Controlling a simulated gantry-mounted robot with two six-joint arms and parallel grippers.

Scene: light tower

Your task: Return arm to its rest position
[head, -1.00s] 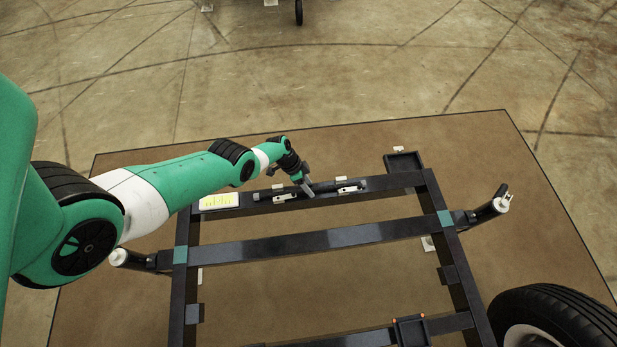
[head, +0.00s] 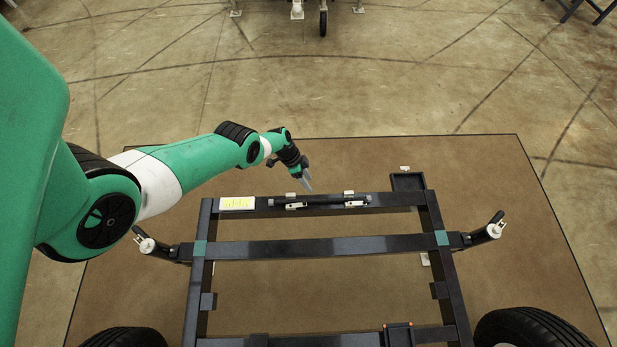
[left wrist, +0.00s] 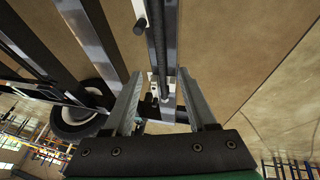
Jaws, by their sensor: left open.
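My left gripper (head: 306,182) is open, with nothing between its fingers. In the head view its arm reaches in from the left and the fingertips point down near the far bar of the black frame (head: 320,246). A dark cylinder (head: 322,199) lies along that far bar, beside white clips. In the left wrist view the two open fingers (left wrist: 155,95) show with the bar and the dark cylinder (left wrist: 170,40) beyond them. My right gripper is not in view.
The frame stands on a brown mat (head: 530,200) with wheels at its near corners, one at right (head: 535,330). A yellow-and-white label (head: 238,203) sits on the far bar's left end. A small black tray (head: 408,181) is at its right end.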

